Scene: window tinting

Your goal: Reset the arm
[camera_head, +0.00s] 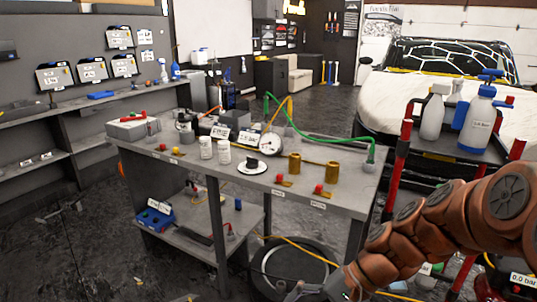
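My orange-brown jointed arm comes in from the right edge and reaches down and left to the bottom of the view. My gripper (292,292) is grey and low at the bottom edge, in front of the workbench and below its top. It is partly cut off by the frame, so I cannot tell whether it is open or shut. No held object can be made out.
A grey workbench (228,180) carries a gauge, white jars, brass cylinders and a green hose. Its lower shelf holds a blue box (153,219). A red-framed cart with bottles (477,118) stands right, before a covered car (420,85). A yellow cable crosses the floor.

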